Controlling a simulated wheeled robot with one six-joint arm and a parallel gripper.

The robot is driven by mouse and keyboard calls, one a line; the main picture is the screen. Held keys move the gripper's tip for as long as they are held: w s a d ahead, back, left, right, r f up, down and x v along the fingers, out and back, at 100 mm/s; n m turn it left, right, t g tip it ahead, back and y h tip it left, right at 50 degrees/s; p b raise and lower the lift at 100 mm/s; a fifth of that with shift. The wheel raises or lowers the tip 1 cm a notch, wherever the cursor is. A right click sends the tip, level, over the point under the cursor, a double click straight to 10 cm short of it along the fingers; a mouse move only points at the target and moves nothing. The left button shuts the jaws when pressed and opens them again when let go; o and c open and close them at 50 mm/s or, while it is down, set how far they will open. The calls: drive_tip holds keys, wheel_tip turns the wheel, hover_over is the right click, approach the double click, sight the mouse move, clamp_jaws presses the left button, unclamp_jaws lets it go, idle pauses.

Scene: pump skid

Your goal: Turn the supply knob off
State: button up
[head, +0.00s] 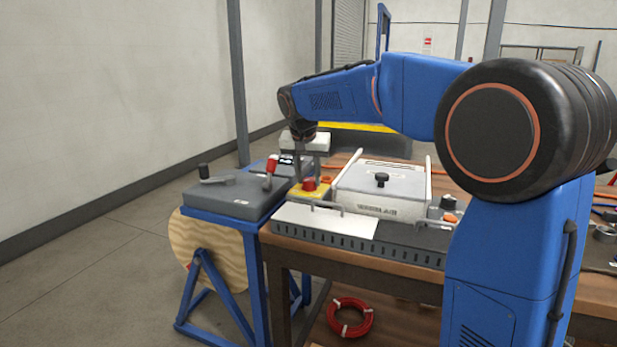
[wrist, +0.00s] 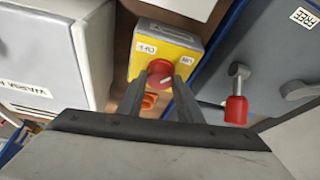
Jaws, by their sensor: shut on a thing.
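The supply knob (head: 309,185) is a red round knob on a small yellow box (head: 297,194) at the front left of the bench. It also shows in the wrist view (wrist: 160,72), with a pale line on its face. The yellow box (wrist: 180,38) bears two white labels, seen upside down, which seem to read OFF and ON. My gripper (head: 310,178) points down over the box. In the wrist view my gripper (wrist: 158,86) has one finger on each side of the knob, shut on it. The fingers partly hide the knob's sides.
A white lidded box (head: 345,205) with a black knob stands right of the yellow box. Left is a grey panel (head: 225,197) with a red-handled lever (head: 271,164), close to my gripper in the wrist view. A red hose coil (head: 350,318) lies below the bench.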

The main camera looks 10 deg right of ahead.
drive_tip(key=n, duration=0.2)
drive_tip(key=n+y, duration=0.1)
drive_tip(key=n, duration=0.1)
drive_tip(key=shift+d+t+y, duration=0.2)
drive_tip(key=shift+t+y, duration=0.1)
drive_tip(key=n, duration=0.2)
drive_tip(key=n+y, duration=0.1)
drive_tip(key=n, duration=0.1)
drive_tip(key=shift+d+y, duration=0.1)
drive_tip(key=shift+y, duration=0.2)
drive_tip(key=n, duration=0.2)
drive_tip(key=n+y, duration=0.1)
drive_tip(key=n, duration=0.1)
drive_tip(key=shift+d+g+y, duration=0.1)
drive_tip(key=shift+g+y, duration=0.2)
drive_tip(key=shift+g, duration=0.1)
drive_tip(key=shift+w+n+g+y, duration=0.1)
drive_tip(key=shift+n+g+y, duration=0.3)
drive_tip(key=shift+n, duration=1.5)
drive_tip(key=shift+d+n, duration=0.1)
drive_tip(key=shift+n, duration=0.2)
drive_tip(key=o, duration=1)
drive_tip(key=shift+o, duration=0.2)
drive_tip(key=v, duration=1.7)
drive_tip(key=shift+w+r, duration=0.25)
